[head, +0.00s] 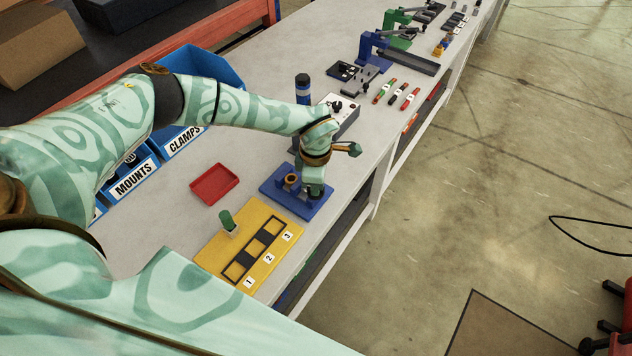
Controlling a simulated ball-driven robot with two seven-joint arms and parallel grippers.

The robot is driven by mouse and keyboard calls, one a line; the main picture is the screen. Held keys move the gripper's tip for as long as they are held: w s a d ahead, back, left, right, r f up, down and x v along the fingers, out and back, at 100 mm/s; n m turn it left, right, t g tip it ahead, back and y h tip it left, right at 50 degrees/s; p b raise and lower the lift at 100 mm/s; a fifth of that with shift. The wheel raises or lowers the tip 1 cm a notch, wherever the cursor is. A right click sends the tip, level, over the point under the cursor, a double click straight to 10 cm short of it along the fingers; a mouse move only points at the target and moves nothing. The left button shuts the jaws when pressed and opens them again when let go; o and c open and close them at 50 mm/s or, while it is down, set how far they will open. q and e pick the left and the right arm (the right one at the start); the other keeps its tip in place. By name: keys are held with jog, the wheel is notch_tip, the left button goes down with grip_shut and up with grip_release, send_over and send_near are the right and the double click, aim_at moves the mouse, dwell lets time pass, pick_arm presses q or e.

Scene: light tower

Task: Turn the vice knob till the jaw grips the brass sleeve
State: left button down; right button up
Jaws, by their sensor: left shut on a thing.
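A blue vice (275,193) sits on the grey workbench (165,235), near its right edge. The small brass sleeve (291,179) stands upright on it, just left of my gripper. My left gripper (314,189) reaches down over the right part of the vice. It is shut on a small dark part there, which looks like the vice knob and is mostly hidden by the fingers. The gap between jaw and sleeve is too small to tell. My right gripper is not in view.
A yellow board (213,254) with slots numbered 1 to 3 and a green peg (228,221) lies in front of the vice. A red tray (214,184) is to the left. Blue bins (215,64) line the bench's left side. Tools and fixtures stand farther back.

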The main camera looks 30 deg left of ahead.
pick_arm(q)
jog(key=c, duration=1.4)
grip_release()
jog(key=shift+c, duration=0.2)
notch_tip(320, 180, up, 16)
jog(key=p, duration=0.2)
jog(key=shift+r, duration=0.2)
jog(key=shift+f, duration=0.1)
